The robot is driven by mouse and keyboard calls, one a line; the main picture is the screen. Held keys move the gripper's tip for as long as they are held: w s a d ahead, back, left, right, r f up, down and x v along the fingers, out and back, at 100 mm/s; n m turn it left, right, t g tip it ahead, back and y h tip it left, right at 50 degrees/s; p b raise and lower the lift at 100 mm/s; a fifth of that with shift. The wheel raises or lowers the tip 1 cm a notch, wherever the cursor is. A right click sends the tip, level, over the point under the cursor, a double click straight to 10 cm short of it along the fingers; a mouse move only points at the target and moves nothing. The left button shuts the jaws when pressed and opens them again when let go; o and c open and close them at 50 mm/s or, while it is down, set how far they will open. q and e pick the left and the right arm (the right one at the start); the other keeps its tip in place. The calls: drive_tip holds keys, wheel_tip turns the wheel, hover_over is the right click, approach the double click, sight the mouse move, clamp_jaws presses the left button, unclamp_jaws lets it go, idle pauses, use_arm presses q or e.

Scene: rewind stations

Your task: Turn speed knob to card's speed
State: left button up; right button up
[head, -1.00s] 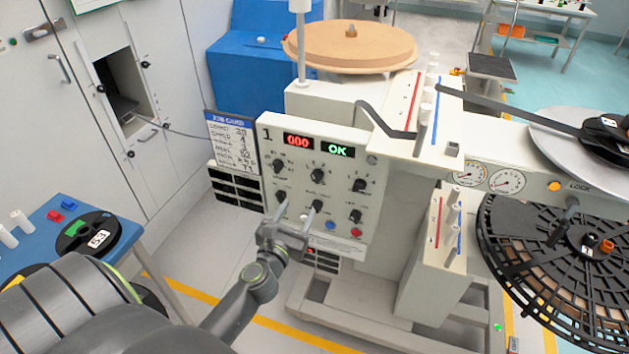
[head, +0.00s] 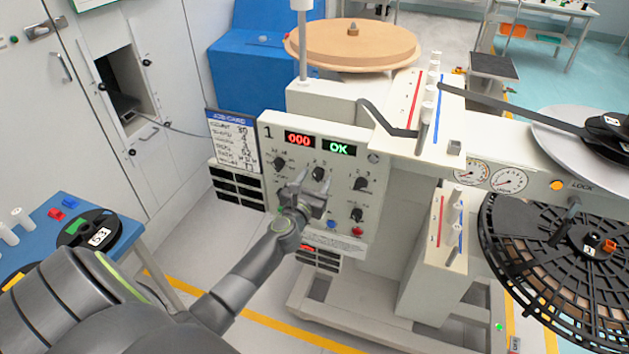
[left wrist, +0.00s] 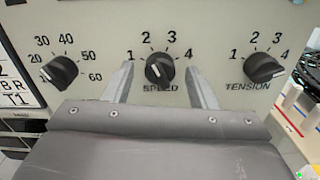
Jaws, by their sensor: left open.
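The speed knob (left wrist: 160,70) is a black knob on the white panel (left wrist: 215,60), with 1 to 4 printed around it and SPEED below. Its exact setting is hard to read. In the head view the speed knob (head: 318,173) is just above my left gripper (head: 310,183). The left gripper is open, its two fingers (left wrist: 160,72) on either side of the knob in the picture, with gaps to it; contact does not show. The job card (head: 233,142) hangs left of the panel; its handwriting is too small to read. My right gripper is out of view.
A knob marked 10 to 60 (left wrist: 60,72) is left of the speed knob and the TENSION knob (left wrist: 264,67) is right. The panel displays show red 000 (head: 299,139) and green OK (head: 339,148). A blue table (head: 50,238) with reels stands at the left.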

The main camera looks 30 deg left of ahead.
use_arm(q)
drive_tip(key=c, duration=1)
drive_tip(key=shift+m, duration=0.3)
drive_tip(key=m+p, duration=0.2)
drive_tip(key=m, duration=0.1)
drive_tip(key=shift+r, duration=0.1)
drive_tip(key=m+p, duration=0.1)
drive_tip(key=m, duration=0.4)
drive_tip(key=shift+p, duration=0.4)
drive_tip(key=m+p, duration=0.1)
drive_tip(key=m, duration=0.3)
drive_tip(key=shift+m+p, duration=1.1)
drive_tip(key=shift+m, duration=1.5)
drive_tip(key=shift+f, duration=0.2)
